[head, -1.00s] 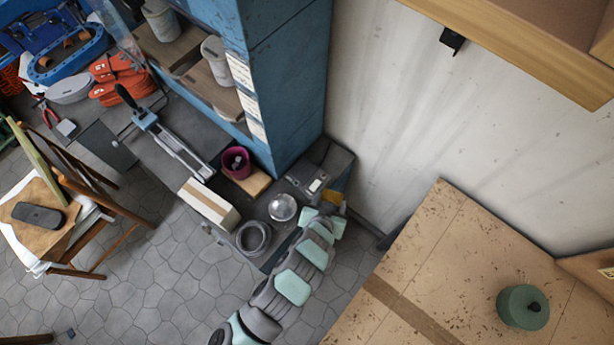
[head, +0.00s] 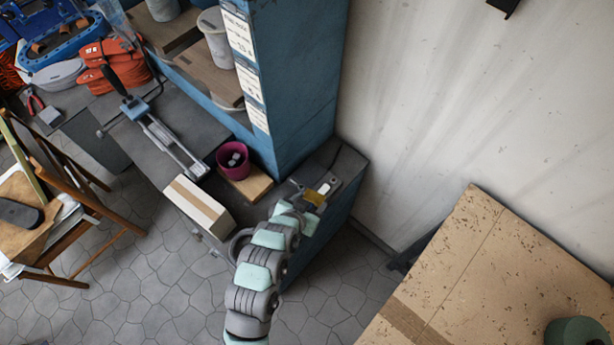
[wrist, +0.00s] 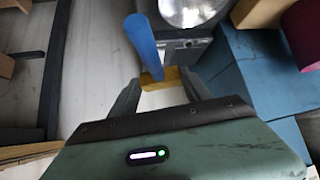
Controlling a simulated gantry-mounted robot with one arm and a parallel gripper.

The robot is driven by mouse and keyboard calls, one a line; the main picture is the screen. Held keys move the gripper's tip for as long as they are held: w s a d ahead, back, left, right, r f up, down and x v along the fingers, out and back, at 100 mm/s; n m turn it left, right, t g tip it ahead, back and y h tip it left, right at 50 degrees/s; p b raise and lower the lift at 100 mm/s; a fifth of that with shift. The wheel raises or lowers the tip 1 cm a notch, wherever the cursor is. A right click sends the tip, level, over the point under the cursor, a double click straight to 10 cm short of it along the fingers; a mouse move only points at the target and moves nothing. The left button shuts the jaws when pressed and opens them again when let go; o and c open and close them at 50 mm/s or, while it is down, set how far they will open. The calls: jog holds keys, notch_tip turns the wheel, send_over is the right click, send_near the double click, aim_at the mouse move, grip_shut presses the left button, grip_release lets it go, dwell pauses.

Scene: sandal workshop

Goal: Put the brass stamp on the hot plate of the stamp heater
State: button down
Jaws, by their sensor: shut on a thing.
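The brass stamp (wrist: 173,80) is a yellow block between my gripper's fingertips (wrist: 162,88) in the wrist view, with a blue handle (wrist: 143,45) beside it. My gripper is shut on the stamp. In the head view the yellow stamp (head: 315,198) shows at the end of my arm. The grey stamp heater (wrist: 186,46) is just beyond the stamp in the wrist view. In the head view the heater (head: 330,184) sits on the dark bench top, partly behind my gripper and the stamp. I cannot tell whether the stamp touches the hot plate.
A shiny round dome (wrist: 188,8) is close beyond the heater. A blue cabinet post (head: 300,90) rises beside the bench. A purple cup (head: 233,160) stands on a wooden block, with a white box (head: 198,207) nearby. A pale wall (head: 430,120) is to the right.

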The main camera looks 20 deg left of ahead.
jog(key=w+a+b, duration=0.2)
jog(key=w, duration=0.2)
jog(key=w+a+f+b, duration=0.1)
jog(key=w+a+b, duration=0.1)
jog(key=w, duration=0.2)
jog(key=w+a+b, duration=0.1)
jog(key=w+b, duration=0.1)
jog(key=w, duration=0.2)
jog(key=shift+a+f, duration=0.2)
jog(key=shift+a, duration=0.2)
jog(key=shift+s+d+f+b, duration=0.1)
jog(key=shift+s+f+b, duration=0.2)
jog(key=shift+f+b, duration=0.2)
notch_tip(320, 180, down, 5)
jog(key=b, duration=0.3)
jog(key=shift+r, duration=0.1)
jog(key=shift+w, duration=0.15)
jog(key=shift+w+r, duration=0.1)
jog(key=shift+w, duration=0.1)
jog(key=shift+s, duration=0.1)
jog(key=shift+c, duration=2.4)
grip_release()
